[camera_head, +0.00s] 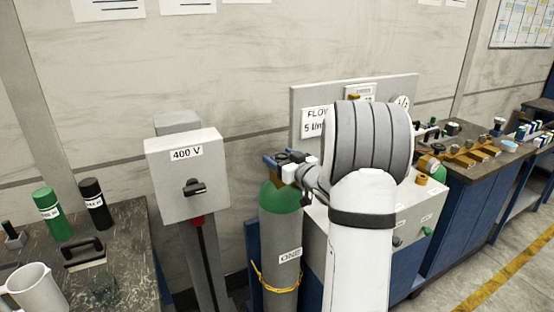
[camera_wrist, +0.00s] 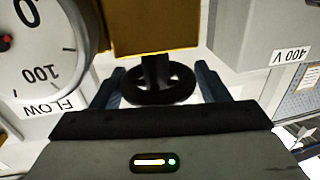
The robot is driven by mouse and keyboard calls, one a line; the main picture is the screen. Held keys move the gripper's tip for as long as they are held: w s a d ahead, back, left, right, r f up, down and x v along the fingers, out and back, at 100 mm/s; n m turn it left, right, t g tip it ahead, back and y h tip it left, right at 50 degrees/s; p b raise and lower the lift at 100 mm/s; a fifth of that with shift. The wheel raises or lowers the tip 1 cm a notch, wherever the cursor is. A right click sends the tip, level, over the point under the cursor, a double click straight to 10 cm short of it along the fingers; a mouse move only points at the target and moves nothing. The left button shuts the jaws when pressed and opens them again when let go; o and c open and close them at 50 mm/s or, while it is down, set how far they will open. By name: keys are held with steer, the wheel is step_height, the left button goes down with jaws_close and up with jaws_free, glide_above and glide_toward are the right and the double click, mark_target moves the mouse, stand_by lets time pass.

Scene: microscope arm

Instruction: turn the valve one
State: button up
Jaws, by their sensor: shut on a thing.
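The grey gas cylinder (camera_head: 281,235) labelled ONE stands upright in the middle of the head view, with a green shoulder and a yellow chain around it. Its valve is at the top, where my gripper (camera_head: 283,161) covers most of it. In the wrist view, which is turned over, the black handwheel (camera_wrist: 158,94) of the valve sits between the two blue fingers of my gripper (camera_wrist: 159,72). The gripper is shut on the handwheel. A brass-coloured block (camera_wrist: 155,27) lies right behind the wheel. My white arm hides what is right of the cylinder.
A grey 400 V box (camera_head: 187,175) with a black handle stands left of the cylinder. A white gauge (camera_wrist: 42,45) marked FLOW is close by in the wrist view. Benches with bottles and a mug (camera_head: 30,290) stand left, and a blue bench (camera_head: 460,215) right.

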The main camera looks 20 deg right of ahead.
steer(key=shift+a+f+y, duration=0.1)
steer(key=shift+y, duration=0.2)
steer(key=shift+c, duration=0.5)
steer(key=shift+n, duration=0.3)
steer(key=shift+d+n+g+y+p, duration=0.2)
steer(key=shift+n+g+y+p, duration=0.65)
steer(key=shift+y, duration=0.85)
steer(key=shift+n+g+y+p, duration=0.65)
steer(key=shift+n+g+y, duration=0.5)
steer(key=shift+n+y, duration=0.9)
steer(key=shift+y, duration=0.25)
steer(key=o, duration=1)
steer(key=shift+b+v, duration=0.8)
steer(key=shift+v, duration=3.1)
